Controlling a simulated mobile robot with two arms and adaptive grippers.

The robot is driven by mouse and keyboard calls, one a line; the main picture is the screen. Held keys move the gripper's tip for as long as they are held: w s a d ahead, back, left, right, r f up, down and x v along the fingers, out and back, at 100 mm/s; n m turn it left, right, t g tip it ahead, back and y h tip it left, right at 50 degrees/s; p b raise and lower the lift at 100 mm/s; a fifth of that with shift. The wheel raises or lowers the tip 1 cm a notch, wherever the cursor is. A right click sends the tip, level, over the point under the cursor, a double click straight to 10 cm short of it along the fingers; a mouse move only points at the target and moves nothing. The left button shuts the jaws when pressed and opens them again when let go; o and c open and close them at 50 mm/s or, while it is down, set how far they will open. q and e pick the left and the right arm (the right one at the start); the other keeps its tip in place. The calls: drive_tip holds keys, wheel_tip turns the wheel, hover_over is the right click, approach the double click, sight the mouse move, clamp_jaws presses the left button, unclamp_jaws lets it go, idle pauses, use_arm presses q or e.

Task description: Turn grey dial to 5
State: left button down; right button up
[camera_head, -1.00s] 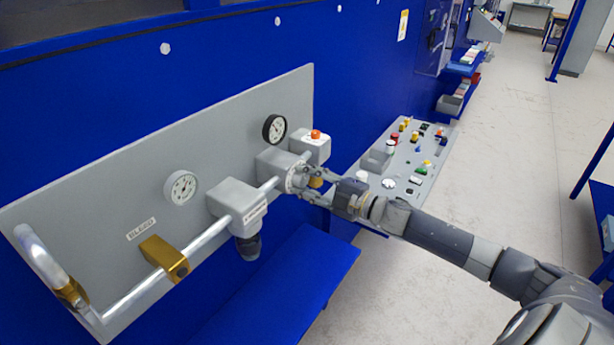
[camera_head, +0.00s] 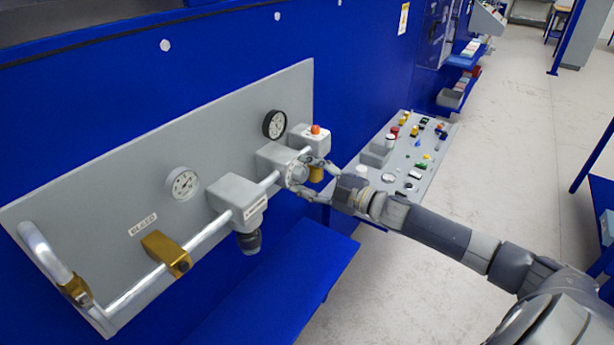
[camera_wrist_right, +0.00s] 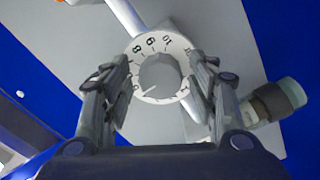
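The grey dial (camera_wrist_right: 159,76) shows in the right wrist view as a round grey knob on a white numbered ring. A short dark mark shows at its lower left; 6, 8 and 10 are readable along the top. In the head view the dial (camera_head: 297,174) faces out from a grey block on the panel. My right gripper (camera_wrist_right: 163,84) is open, one finger on each side of the dial. Gaps show between the fingers and the knob. In the head view my right gripper (camera_head: 303,175) is right at the dial. My left gripper is not in view.
A silver pipe (camera_head: 208,236) runs along the grey panel (camera_head: 120,185) to the dial's block. Two gauges, a white one (camera_head: 183,184) and a black-rimmed one (camera_head: 275,124), sit above. A control board (camera_head: 400,165) lies to the right. A blue shelf (camera_head: 280,285) lies below.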

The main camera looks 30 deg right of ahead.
idle(0.3)
drive_tip(key=shift+s+d+f, duration=0.15)
drive_tip(key=shift+s+d, duration=0.05)
drive_tip(key=shift+s, duration=0.35)
drive_tip(key=v, duration=1)
drive_tip(key=shift+s+d, duration=0.2)
drive_tip(key=shift+s, duration=0.15)
